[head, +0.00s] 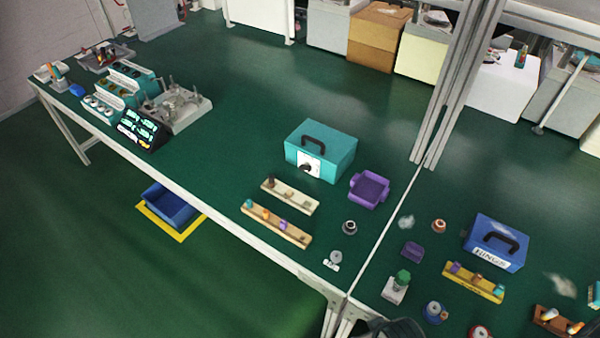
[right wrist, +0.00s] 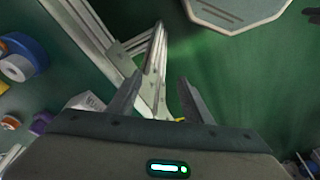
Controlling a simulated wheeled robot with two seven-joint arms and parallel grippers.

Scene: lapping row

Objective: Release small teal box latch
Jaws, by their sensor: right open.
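The small teal box (head: 322,147) stands closed on the green bench in the middle of the head view. It has a dark handle on its lid and a white plate with a dark round latch (head: 307,167) on its front face. My right gripper (right wrist: 158,92) shows in the right wrist view with its two fingers apart and nothing between them. The teal box does not show in that view. A dark part at the bottom edge of the head view is too cut off to name. My left gripper is not in view.
A purple tray (head: 369,190) stands just right of the teal box. Two wooden strips with pegs (head: 290,196) lie in front of it. A blue labelled box (head: 496,243) stands on the right bench. Metal posts (head: 460,85) rise behind the bench joint.

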